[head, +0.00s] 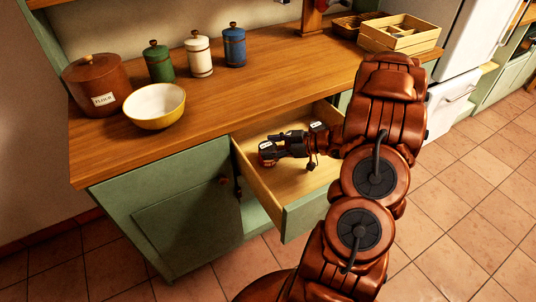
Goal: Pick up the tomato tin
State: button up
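A small red tin with a pale label (267,151), which looks like the tomato tin, is at the left side of the open drawer (262,198). My gripper (275,147) reaches into the drawer from the right, with its dark fingers right at the tin. The fingers cover part of the tin. At this size I cannot tell whether they are closed on it or only around it, nor whether the tin touches the drawer floor.
The drawer's front part is bare. On the counter (270,90) stand a brown flour canister (97,84), a yellow bowl (155,105), green (159,64), white (199,56) and blue (234,47) canisters, and a wooden divided box (400,36). A fridge (462,60) stands right.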

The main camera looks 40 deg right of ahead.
jog(key=c, duration=1)
jog(key=shift+r, duration=0.15)
